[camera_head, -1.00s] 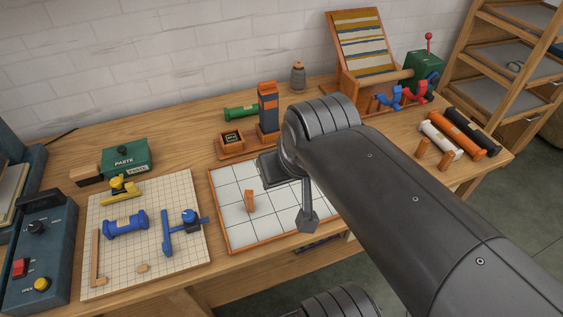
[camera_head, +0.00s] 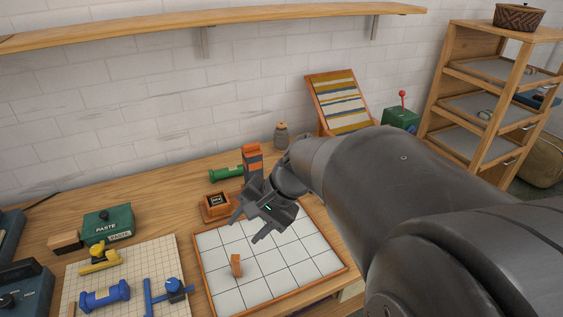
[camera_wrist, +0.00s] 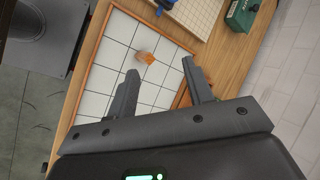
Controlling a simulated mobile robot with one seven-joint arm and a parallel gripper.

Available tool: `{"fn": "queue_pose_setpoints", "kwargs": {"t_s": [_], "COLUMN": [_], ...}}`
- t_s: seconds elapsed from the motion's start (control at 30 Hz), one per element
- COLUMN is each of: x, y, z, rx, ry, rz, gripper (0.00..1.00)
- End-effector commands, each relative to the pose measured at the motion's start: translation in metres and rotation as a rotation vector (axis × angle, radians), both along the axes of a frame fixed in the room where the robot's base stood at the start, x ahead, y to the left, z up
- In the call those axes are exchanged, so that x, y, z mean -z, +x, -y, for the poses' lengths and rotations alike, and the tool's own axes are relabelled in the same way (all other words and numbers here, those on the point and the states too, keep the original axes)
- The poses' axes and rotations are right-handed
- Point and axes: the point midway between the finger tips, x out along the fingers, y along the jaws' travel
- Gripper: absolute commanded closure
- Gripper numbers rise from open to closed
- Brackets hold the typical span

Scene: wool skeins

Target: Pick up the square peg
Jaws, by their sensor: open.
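A small orange wooden peg with a square-edged shape (camera_head: 236,265) stands on the white gridded board with an orange rim (camera_head: 306,262). In the wrist view the peg (camera_wrist: 147,57) appears just beyond the fingertips, roughly between their lines. My gripper (camera_head: 247,229) is open and empty, above the back part of the board and apart from the peg. Both open fingers (camera_wrist: 160,67) also show in the wrist view. No part of the peg is hidden by the fingers there.
Behind the board stand a small wooden box (camera_head: 216,207), an orange and dark block (camera_head: 252,160) and a green spool (camera_head: 226,174). A cutting mat (camera_head: 130,262) with blue and yellow tools lies to the left. My arm covers the table's right side.

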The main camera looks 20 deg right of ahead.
Motion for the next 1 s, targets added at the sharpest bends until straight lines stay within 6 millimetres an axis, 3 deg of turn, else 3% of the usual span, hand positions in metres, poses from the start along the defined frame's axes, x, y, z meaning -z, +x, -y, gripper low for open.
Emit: {"fn": "queue_pose_setpoints", "kwargs": {"t_s": [0.27,0.47,0.7,0.9,1.0], "x": [0.021,0.039,0.073,0.111,0.127], "y": [0.071,0.119,0.158,0.162,0.158], "z": [0.042,0.1,0.202,0.295,0.328], "rx": [0.373,0.649,0.994,1.253,1.342], "ry": [0.426,0.735,1.109,1.384,1.476], "rz": [-0.123,-0.155,-0.13,-0.057,-0.02], "gripper": [0.53,0.53,0.53,0.53,0.53]}}
